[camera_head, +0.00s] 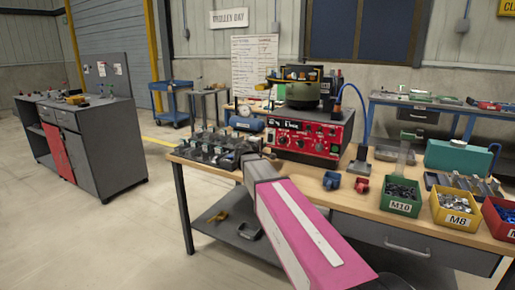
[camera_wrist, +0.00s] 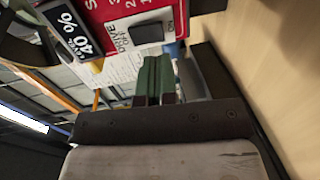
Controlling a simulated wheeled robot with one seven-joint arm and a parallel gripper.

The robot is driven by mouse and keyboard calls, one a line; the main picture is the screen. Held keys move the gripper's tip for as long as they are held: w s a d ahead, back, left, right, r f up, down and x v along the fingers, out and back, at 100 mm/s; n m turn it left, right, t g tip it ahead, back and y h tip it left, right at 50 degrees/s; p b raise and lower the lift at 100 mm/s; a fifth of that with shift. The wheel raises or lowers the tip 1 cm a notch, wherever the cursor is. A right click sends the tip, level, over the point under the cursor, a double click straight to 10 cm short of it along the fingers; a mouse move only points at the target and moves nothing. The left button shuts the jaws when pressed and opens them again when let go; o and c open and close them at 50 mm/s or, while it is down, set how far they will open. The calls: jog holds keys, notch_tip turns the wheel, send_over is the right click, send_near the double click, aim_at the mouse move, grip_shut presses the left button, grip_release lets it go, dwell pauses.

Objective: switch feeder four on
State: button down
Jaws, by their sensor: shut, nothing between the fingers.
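The red control panel (camera_head: 308,138) of a bowl feeder stands on the wooden bench, with knobs and small displays on its face. A dark bowl (camera_head: 302,95) sits above it. In the wrist view part of a red panel (camera_wrist: 100,12) fills the top left, with a dark switch (camera_wrist: 147,32) beside a small white label and a display reading 40 % (camera_wrist: 70,30). My gripper (camera_wrist: 154,64) is shut and empty, its green fingertips just below the switch in the picture; whether they touch it I cannot tell. No number four is readable. My pink arm hides part of the bench front.
Small dark fixtures (camera_head: 215,142) crowd the bench left of the panel. A blue cylinder with a gauge (camera_head: 248,123) stands near the panel. Green (camera_head: 401,208), yellow (camera_head: 457,220) and red (camera_head: 497,232) bins line the front right. A blue hose rises right of the panel.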

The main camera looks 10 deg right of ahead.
aim_at(269, 141)
jog(key=shift+x, duration=2.65)
jog(key=shift+w+d+f, duration=0.1)
jog(key=shift+w+d, duration=0.05)
jog(key=shift+w, duration=0.1)
jog(key=s+a, duration=0.2)
jog(key=s, duration=0.1)
jog(key=s+a+f, duration=0.1)
jog(key=s+a, duration=0.2)
jog(key=s, duration=0.1)
jog(key=s+a, duration=0.3)
jog(key=s, duration=0.1)
jog(key=shift+s+a+f, duration=0.1)
jog(key=shift+s+f, duration=0.1)
jog(key=shift+f, duration=0.2)
